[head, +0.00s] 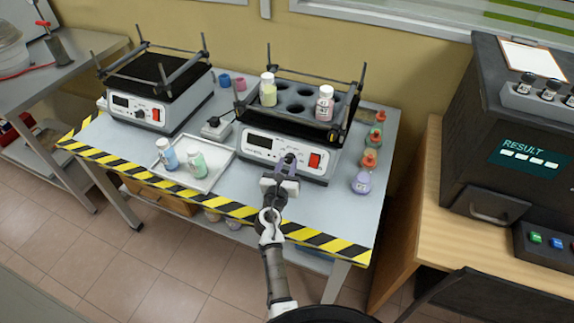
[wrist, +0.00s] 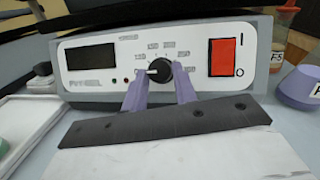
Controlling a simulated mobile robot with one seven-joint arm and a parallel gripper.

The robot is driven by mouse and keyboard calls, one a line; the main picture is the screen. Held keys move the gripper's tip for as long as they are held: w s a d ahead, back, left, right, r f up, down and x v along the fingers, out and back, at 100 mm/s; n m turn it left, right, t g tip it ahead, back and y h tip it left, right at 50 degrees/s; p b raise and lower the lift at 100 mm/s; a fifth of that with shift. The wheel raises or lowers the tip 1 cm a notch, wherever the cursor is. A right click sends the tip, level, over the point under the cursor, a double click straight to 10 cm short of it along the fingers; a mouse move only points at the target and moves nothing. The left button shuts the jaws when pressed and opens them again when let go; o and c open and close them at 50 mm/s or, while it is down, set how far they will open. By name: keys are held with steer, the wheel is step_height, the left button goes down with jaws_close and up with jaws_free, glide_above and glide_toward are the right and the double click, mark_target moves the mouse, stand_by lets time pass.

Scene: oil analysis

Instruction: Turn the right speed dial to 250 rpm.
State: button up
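The right shaker (head: 290,145) has a pale front panel with a dark blank display (wrist: 91,58), a black speed dial (wrist: 160,72) and a red power switch (wrist: 223,57). In the head view my gripper (head: 287,165) is at the panel and hides the dial.
The shaker's tray holds a yellowish bottle (head: 268,90) and a pinkish bottle (head: 325,103). A white tray (head: 205,178) with two bottles lies to the left. A second shaker (head: 150,100) is at the left.

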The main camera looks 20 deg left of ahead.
steer(key=c, duration=0.5)
